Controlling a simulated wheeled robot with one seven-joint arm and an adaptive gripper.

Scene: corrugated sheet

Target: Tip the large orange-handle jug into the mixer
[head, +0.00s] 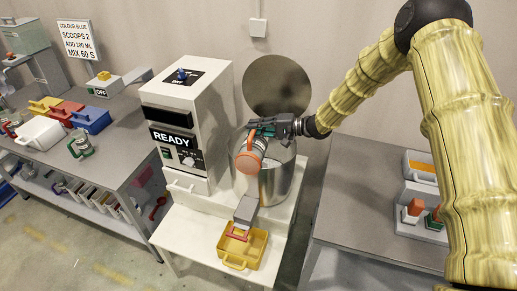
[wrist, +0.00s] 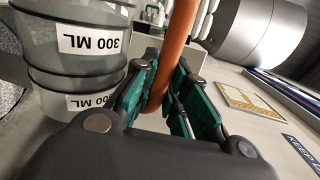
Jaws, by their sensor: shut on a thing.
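My gripper (head: 258,130) is shut on the orange handle of the large jug (head: 247,161), at the upper left of the mixer's metal bowl (head: 285,185) in the head view. The jug's clear body (wrist: 75,75) fills the left of the wrist view, with "300 ML" labels upside down in the picture. The orange handle (wrist: 178,45) runs between the gripper's teal fingers (wrist: 168,92). The bowl (wrist: 262,35) shows at the upper right there. The mixer (head: 185,120) reads READY and its round lid (head: 277,85) stands raised. The jug's contents and exact tilt cannot be told.
A yellow tray (head: 257,249) sits below the mixer's front. The left bench (head: 125,125) holds coloured bins and a small green-handled jug (head: 80,147).

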